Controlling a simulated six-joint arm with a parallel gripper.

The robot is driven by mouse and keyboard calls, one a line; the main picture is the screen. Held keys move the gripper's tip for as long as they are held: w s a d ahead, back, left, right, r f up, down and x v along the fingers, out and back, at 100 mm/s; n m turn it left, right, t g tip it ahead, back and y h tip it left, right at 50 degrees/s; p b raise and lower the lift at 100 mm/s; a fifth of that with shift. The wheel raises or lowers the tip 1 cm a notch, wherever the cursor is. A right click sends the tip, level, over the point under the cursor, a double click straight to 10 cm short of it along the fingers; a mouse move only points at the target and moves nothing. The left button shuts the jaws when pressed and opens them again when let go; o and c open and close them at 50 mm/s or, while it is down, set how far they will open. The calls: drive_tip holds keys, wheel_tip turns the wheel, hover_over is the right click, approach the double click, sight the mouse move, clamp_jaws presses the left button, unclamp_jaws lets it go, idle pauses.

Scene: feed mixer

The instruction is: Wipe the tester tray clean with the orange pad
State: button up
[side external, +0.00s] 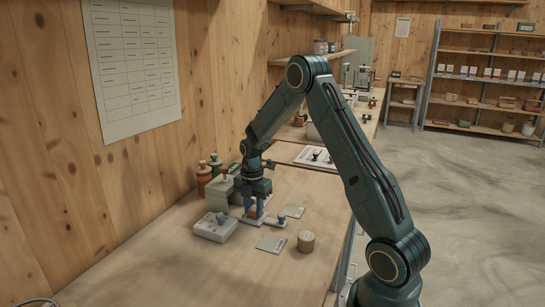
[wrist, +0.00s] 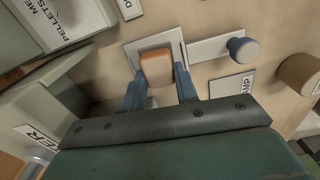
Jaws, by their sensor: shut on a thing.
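My gripper (side external: 256,204) is low over the bench in the side view, pointing down. In the wrist view its two blue fingers (wrist: 159,78) are shut on the orange pad (wrist: 157,62), one on each side. The pad is a small rounded block; a bit of it shows between the fingers in the side view (side external: 252,211). Beneath the pad is a flat pale plate, apparently the tester tray (wrist: 137,54). The pad overlaps the tray; whether it touches the surface I cannot tell. The fingers and pad hide part of the tray, and no soiling can be made out.
A blue-grey knob (wrist: 243,51) stands on a pale strip beside the tray. A wooden cylinder (side external: 306,241) and printed cards (side external: 270,243) lie nearby. A pale box (side external: 215,227) and a grey-green bin (side external: 218,192) stand to the left. The bench front is clear.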

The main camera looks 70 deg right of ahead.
drive_tip(key=shift+d, duration=1.25)
drive_tip(key=shift+d+r, duration=0.15)
drive_tip(key=shift+d, duration=0.05)
drive_tip(key=shift+r, duration=3.9)
drive_tip(key=shift+s, duration=0.1)
